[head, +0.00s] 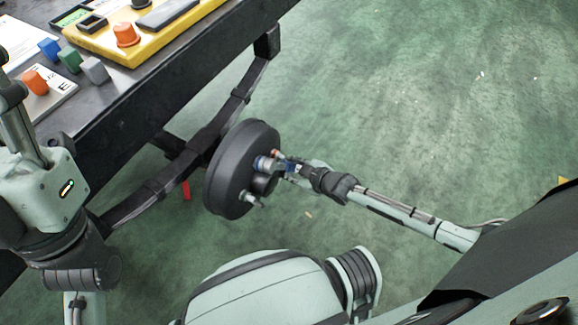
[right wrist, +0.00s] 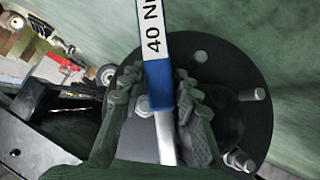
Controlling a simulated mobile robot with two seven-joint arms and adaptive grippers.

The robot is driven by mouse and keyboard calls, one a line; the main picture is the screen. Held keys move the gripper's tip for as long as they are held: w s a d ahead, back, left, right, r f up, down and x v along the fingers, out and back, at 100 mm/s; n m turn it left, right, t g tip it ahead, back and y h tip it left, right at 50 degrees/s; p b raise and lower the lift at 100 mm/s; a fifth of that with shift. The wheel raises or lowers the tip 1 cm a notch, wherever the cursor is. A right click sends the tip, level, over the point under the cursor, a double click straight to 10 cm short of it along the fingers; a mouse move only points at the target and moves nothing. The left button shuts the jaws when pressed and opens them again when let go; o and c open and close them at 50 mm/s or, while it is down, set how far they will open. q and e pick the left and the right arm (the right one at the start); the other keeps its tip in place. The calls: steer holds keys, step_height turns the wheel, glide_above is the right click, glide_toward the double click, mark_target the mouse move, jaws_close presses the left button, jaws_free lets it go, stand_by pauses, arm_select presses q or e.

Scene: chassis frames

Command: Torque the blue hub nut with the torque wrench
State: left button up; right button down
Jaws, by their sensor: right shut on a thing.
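The dark round hub (head: 228,172) hangs beside the bench, its studded face turned right; it also fills the middle of the right wrist view (right wrist: 228,75). My right gripper (head: 300,170) is at this face, shut on the torque wrench (right wrist: 157,55), which has a blue sleeve and a label starting "40 N". The wrench's bare shaft runs down between the fingers in the right wrist view. A blue ring (head: 261,163) shows at the hub face; I cannot tell whether it is the blue hub nut or whether the wrench is seated on it. My left gripper's fingers are not visible.
The dark bench (head: 150,95) carries a yellow tray (head: 150,45) and several coloured caps and blocks. A black beam (head: 200,145) runs below its edge behind the hub. My left arm stands at the left. The green floor to the right is open.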

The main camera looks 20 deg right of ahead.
steer(key=shift+g+y, duration=0.3)
steer(key=shift+g, duration=0.1)
steer(key=s+a+f, duration=0.1)
steer(key=s, duration=0.1)
steer(key=s+a+f, duration=0.1)
steer(key=a, duration=0.1)
steer(key=shift+s+a+f, duration=0.15)
steer(key=shift+s, duration=0.2)
steer(key=s+d+p, duration=0.1)
steer(key=s+d, duration=0.2)
steer(key=shift+s+d+p, duration=0.25)
steer(key=shift+s+p, duration=0.05)
steer(key=shift+s, duration=0.05)
steer(key=shift+w, duration=0.1)
